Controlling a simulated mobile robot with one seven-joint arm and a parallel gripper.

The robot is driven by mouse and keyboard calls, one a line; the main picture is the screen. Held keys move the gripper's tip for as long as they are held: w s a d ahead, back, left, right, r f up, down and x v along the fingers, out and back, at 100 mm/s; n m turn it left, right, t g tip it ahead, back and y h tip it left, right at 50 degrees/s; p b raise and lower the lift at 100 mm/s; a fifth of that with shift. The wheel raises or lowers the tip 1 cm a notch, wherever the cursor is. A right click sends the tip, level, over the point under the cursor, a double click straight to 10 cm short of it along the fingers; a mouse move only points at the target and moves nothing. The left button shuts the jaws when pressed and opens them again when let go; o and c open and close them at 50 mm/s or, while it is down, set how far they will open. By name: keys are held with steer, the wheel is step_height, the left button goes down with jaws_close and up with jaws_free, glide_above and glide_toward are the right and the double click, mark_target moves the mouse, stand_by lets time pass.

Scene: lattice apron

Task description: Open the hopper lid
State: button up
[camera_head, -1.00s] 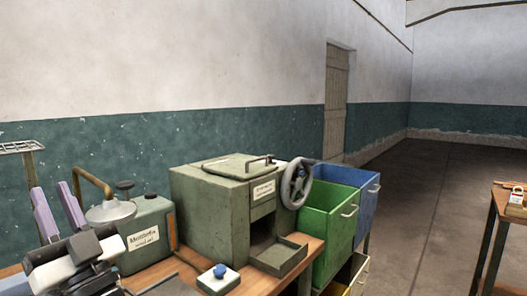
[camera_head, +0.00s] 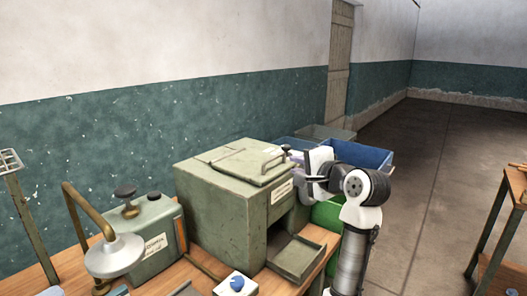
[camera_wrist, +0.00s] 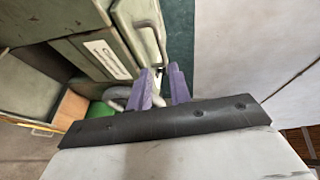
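The hopper is a worn green metal box (camera_head: 215,215) on the wooden bench. Its lid (camera_head: 235,163) lies flat on top, closed, with a metal bar handle (camera_head: 273,160) at the front right edge. In the wrist view the handle (camera_wrist: 158,35) shows just beyond my fingertips, beside the labelled front. My gripper (camera_head: 290,153) is at the lid's right side, close to the handle. In the wrist view its two purple fingers (camera_wrist: 160,72) stand apart with a gap between them. I cannot tell whether they touch the handle.
An open tray (camera_head: 296,257) juts from the hopper's front. Green (camera_head: 327,213) and blue (camera_head: 365,156) bins stand to its right, partly behind my arm.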

mark_target(276, 158)
steer(key=p+x, duration=0.5)
steer(key=x, duration=0.8)
steer(key=shift+w+a, duration=0.1)
steer(key=shift+w, duration=0.15)
jaws_close()
